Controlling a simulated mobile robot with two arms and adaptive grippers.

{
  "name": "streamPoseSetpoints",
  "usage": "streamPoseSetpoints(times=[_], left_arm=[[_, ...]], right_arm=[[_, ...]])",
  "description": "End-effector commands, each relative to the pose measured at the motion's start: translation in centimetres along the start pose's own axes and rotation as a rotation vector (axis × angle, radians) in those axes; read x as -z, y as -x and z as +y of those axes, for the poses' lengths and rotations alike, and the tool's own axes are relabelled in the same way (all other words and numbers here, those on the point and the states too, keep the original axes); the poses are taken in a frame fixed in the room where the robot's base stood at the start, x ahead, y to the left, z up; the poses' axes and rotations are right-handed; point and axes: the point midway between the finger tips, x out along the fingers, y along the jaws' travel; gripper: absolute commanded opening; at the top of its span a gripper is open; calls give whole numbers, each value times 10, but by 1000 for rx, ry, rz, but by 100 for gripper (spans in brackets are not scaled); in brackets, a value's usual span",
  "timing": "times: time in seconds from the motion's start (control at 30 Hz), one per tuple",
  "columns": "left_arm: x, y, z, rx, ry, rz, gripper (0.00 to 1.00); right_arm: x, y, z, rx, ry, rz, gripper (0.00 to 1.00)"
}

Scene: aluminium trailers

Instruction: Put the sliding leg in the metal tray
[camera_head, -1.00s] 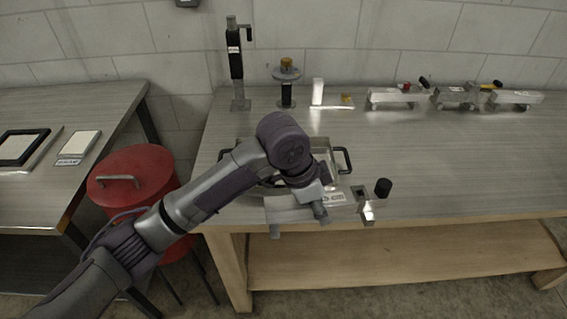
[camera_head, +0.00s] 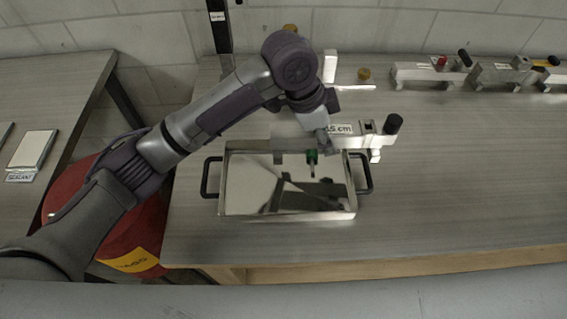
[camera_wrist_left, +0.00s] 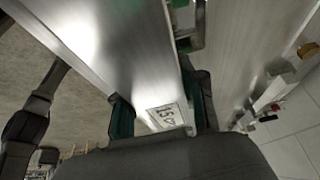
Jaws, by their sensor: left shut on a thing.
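The sliding leg, a silver metal bar with a "15 cm" label and a black knob at its right end, shows in the head view (camera_head: 352,143). My left gripper (camera_head: 312,154) is shut on it near its left part, green fingertip pads showing. The leg is held level above the back part of the metal tray (camera_head: 290,214), its knob end reaching past the tray's right side. The tray is shallow, shiny and has black side handles; I see no object lying in it, only dark reflections. In the left wrist view the leg (camera_wrist_left: 120,45) lies between the dark green fingers.
Several similar metal bars (camera_head: 425,74) with knobs stand along the back of the table at right. A black upright post (camera_head: 220,30) stands behind my arm. A red drum (camera_head: 110,225) is left of the table. The table right of the tray is clear.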

Motion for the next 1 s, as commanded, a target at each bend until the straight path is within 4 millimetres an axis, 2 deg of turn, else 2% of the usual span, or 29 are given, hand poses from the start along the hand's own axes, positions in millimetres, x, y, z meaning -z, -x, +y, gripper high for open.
streamPoseSetpoints(times=[0.2, 0.33, 0.5, 0.7, 0.83, 1.0], left_arm=[[-44, -6, 19, -3, 3, -2, 0], [-73, -11, 32, -2, 3, -2, 0], [-104, -18, 45, -1, 3, -1, 0], [-117, -23, 51, 1, 0, 1, 0], [-121, -32, 51, -2, 2, 1, 0], [-130, -54, 51, -2, 2, 1, 0]], right_arm=[[-38, 17, -3, 4, 2, -57, 57], [-49, 25, -3, 5, 3, -76, 57], [-39, 30, -2, 4, 4, -62, 57], [-17, 31, 1, 0, 5, -26, 57], [-17, 33, 0, 1, 5, -27, 57], [-22, 39, -3, 5, 4, -37, 57]])
